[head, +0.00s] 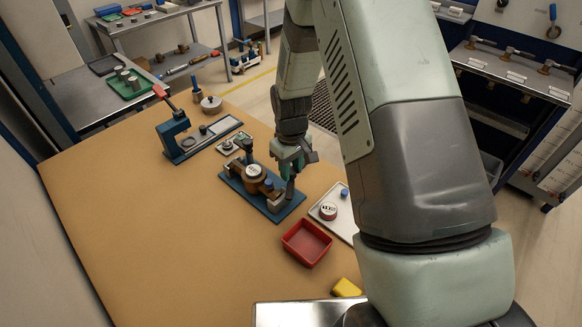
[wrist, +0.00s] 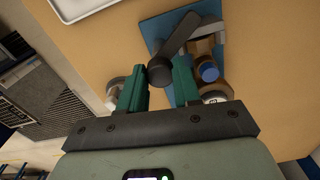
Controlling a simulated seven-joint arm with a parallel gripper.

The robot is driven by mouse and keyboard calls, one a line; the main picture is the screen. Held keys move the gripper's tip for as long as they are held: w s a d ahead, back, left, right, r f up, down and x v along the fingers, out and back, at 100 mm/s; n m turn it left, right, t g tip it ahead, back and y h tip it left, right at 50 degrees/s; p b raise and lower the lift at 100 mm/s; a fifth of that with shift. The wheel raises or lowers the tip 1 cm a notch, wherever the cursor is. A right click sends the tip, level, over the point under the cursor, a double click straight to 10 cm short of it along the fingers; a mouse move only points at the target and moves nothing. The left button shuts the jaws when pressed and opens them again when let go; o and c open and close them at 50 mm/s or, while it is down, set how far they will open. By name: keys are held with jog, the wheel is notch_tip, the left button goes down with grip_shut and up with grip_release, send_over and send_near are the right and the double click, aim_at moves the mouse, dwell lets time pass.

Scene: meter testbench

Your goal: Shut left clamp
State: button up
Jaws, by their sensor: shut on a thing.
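A blue base plate (head: 232,186) on the tan table carries a brass-coloured meter (head: 254,172) with a round pale face. A dark clamp lever (head: 290,190) stands at the plate's right end, and another dark upright handle (head: 248,150) is at its far left. My gripper (head: 288,170) is over the right end, its green fingers shut on the lever. In the wrist view, the lever's black knob (wrist: 160,71) lies between the fingertips, its arm running up to a grey bracket (wrist: 207,30). A blue cap (wrist: 208,71) sits beside the right finger, which partly hides the meter.
A red tray (head: 307,243) stands in front of the plate, and a pale tray (head: 345,222) with a round part is to its right. A blue press with a red handle (head: 172,120) stands behind left. A yellow block (head: 346,287) lies near the front. The table's left is clear.

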jog(key=m, duration=0.3)
jog(key=shift+m, duration=2.1)
jog(key=o, duration=1.1)
jog(key=shift+c, duration=0.2)
notch_tip(320, 180, up, 11)
